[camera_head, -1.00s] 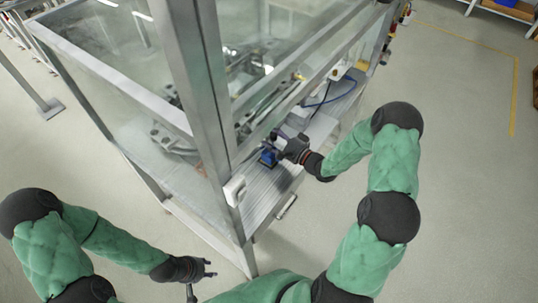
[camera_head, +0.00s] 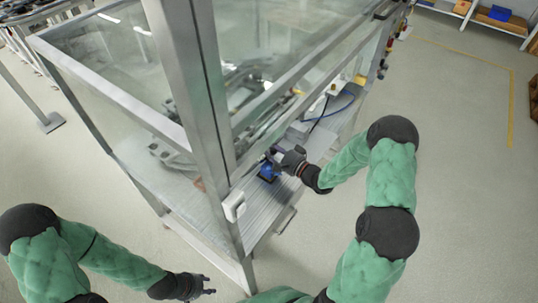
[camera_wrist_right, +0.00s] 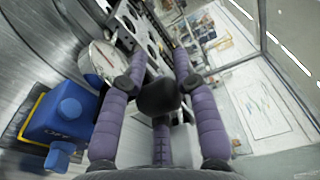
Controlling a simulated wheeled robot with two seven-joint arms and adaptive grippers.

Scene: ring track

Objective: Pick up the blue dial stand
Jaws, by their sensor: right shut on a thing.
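The exact contact is hidden, and in the wrist view the fingertips (camera_wrist_right: 160,66) are partly covered by a dark part. My left gripper (camera_head: 210,285) is open and empty, low over the floor outside the enclosure.
The enclosure's metal post (camera_head: 205,100) and rails stand close to the left of my right gripper. A white handle (camera_head: 233,206) is on the frame. A blue cable (camera_head: 335,104) lies farther along the ledge. The floor (camera_head: 460,180) on the right is clear.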

